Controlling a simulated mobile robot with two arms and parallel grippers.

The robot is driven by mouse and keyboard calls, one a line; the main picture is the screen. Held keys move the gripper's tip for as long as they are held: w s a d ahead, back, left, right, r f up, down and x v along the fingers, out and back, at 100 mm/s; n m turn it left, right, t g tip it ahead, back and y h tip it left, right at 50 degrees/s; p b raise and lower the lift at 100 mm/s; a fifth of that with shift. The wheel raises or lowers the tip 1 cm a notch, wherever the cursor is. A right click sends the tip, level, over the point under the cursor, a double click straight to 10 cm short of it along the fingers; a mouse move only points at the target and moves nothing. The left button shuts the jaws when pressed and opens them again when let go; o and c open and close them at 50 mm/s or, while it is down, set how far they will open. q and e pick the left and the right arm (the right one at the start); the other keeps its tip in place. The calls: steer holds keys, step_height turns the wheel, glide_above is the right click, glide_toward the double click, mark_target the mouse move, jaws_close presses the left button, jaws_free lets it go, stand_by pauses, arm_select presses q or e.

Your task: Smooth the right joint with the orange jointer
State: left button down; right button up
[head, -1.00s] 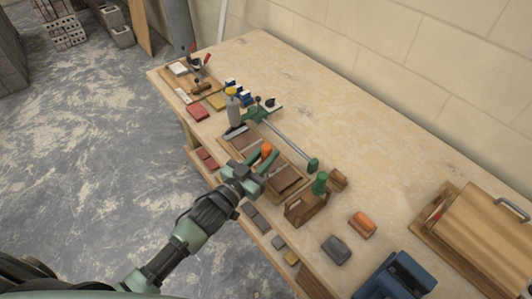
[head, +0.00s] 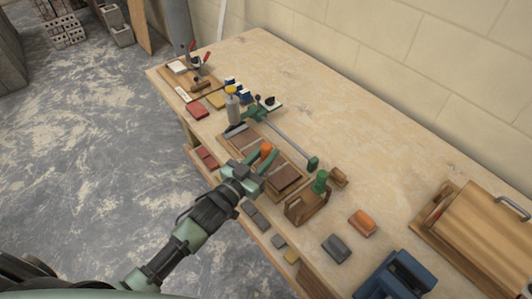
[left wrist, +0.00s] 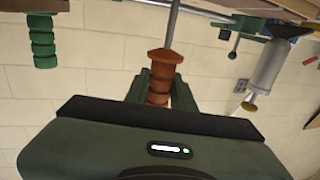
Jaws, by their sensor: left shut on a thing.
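My left gripper (head: 264,160) is shut on the orange handle of the jointer (head: 266,148), above the wooden tray of bricks. In the left wrist view the ribbed orange-brown handle (left wrist: 160,78) sits between the two green fingers (left wrist: 160,92), with a grey metal rod running up from it. Reddish-brown bricks (head: 284,177) lie in the tray (head: 301,184). The gripper and arm cover part of the brick row, so the right joint is not clearly seen. I cannot tell whether the jointer touches it. My right gripper is not in view.
A green-handled tool (head: 320,182) stands in a wooden holder (head: 301,210) right of the tray. A long bar clamp (head: 287,138) lies behind it. A blue tool (head: 395,277) lies near the front. The bench's back is clear.

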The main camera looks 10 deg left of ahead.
arm_select(q)
steer(key=shift+f+b, duration=0.3)
steer(key=shift+f, duration=0.15)
stand_by(0.5)
steer(key=shift+w+d, duration=0.45)
steer(key=shift+w, duration=0.1)
steer(key=shift+w+d, duration=0.1)
steer(key=shift+w+d, duration=0.35)
steer(key=shift+w, duration=0.15)
stand_by(0.4)
steer(key=shift+w+d, duration=0.45)
steer(key=shift+w, duration=0.1)
steer(key=shift+w+b, duration=0.1)
steer(key=shift+b, duration=0.2)
